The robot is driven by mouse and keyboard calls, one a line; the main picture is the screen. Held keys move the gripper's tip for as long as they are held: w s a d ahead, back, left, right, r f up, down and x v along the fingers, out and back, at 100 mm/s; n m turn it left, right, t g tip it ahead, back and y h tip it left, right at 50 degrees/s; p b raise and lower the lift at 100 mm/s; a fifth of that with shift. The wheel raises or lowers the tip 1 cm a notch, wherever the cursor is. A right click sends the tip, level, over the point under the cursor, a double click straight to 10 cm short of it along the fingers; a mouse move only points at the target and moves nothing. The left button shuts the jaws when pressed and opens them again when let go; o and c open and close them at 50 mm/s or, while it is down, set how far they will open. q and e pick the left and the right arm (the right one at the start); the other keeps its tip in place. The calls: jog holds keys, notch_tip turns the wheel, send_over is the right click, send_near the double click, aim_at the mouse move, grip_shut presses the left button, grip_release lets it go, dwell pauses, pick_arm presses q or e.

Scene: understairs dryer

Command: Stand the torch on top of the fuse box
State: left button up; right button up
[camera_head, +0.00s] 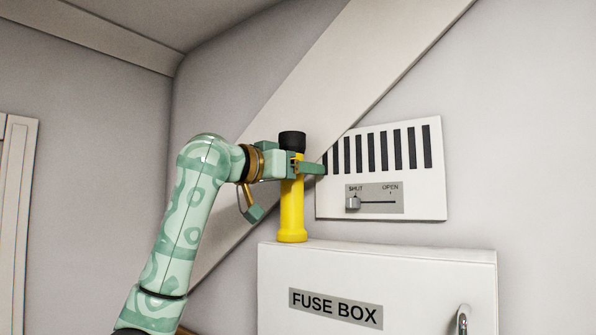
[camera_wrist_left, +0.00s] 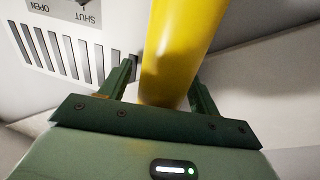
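The torch (camera_head: 292,205) is yellow with a black head at the top and stands upright in the head view. Its lower end meets the top of the white fuse box (camera_head: 378,276), close to the box's left end. My left gripper (camera_head: 308,168) reaches in from the left at the torch's upper part, just below the black head. My right gripper is not in view.
A white vent panel (camera_head: 427,195) with dark slots and a SHUT/OPEN slider (camera_head: 353,203) is on the wall behind, right of the torch. A slanted stair beam (camera_head: 330,85) crosses the wall. The fuse box top is clear to the right of the torch.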

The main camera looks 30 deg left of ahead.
pick_arm(q)
jog(key=b+v, duration=0.5)
jog(key=v, duration=0.7)
jog(key=shift+r, duration=0.2)
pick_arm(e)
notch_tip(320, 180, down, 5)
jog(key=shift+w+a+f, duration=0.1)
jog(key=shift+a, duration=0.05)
pick_arm(q)
jog(key=shift+a+f, duration=0.1)
